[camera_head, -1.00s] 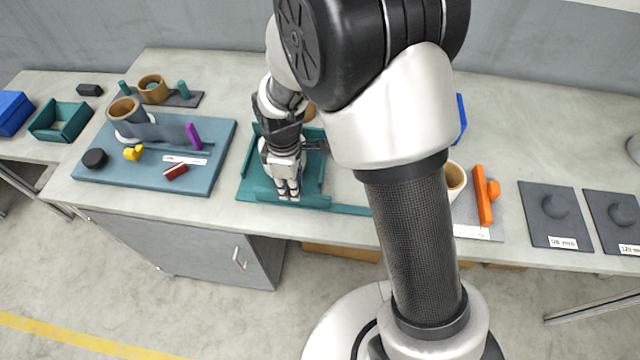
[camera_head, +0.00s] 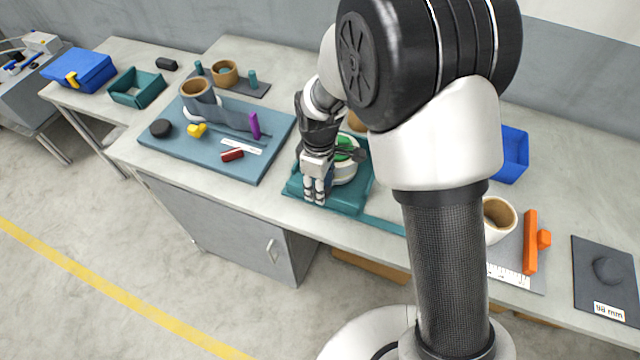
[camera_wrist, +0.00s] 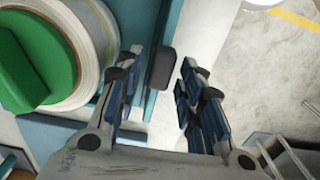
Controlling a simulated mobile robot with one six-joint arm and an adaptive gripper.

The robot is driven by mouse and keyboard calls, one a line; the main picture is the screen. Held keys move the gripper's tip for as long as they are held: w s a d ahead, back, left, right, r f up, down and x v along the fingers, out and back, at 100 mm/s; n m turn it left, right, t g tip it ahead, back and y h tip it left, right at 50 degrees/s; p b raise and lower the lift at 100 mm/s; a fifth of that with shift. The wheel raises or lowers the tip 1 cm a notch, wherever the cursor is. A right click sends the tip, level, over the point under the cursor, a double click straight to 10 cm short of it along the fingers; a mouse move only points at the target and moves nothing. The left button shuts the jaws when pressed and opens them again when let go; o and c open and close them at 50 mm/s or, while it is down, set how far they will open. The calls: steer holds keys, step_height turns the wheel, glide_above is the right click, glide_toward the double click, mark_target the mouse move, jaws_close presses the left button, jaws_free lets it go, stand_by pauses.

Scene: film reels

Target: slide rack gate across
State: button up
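The teal rack (camera_head: 355,203) stands at the front of the bench. A pale reel (camera_head: 345,172) with a green centre sits in it, partly hidden by my arm. The reel (camera_wrist: 103,45) fills the left of the wrist view, beside my gripper. My gripper (camera_head: 315,198) points down at the rack's front side. In the wrist view, my gripper (camera_wrist: 160,78) has its fingers apart. A dark grey knob (camera_wrist: 161,67) shows between the fingertips, by a teal strip; I cannot tell if they touch it. I cannot clearly make out which teal part is the gate.
A teal rail (camera_head: 384,225) runs right from the rack along the bench front. A blue-grey board (camera_head: 200,158) with small parts lies left. A cream cup (camera_head: 497,222) and an orange block (camera_head: 530,242) stand right. A blue bin (camera_head: 514,155) is behind my arm.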

steer(key=shift+d, duration=0.1)
step_height(320, 180, up, 12)
stand_by(0.7)
stand_by(0.3)
steer(key=s+d+r+m+t, duration=0.2)
steer(key=s+d+r+m, duration=0.5)
steer(key=s+d+r, duration=0.3)
steer(key=s+d+m+t, duration=0.1)
steer(key=s+d+m, duration=0.1)
steer(key=s, duration=0.1)
steer(key=s+d+r+m, duration=0.1)
steer(key=s+d+m, duration=0.2)
steer(key=s, duration=0.1)
steer(key=s+d+r+m+t, duration=0.1)
steer(key=s+d+m, duration=0.1)
steer(key=s, duration=0.1)
steer(key=shift+s+d+r+t, duration=0.1)
steer(key=shift+s+d+t, duration=0.05)
steer(key=shift+s+t, duration=0.2)
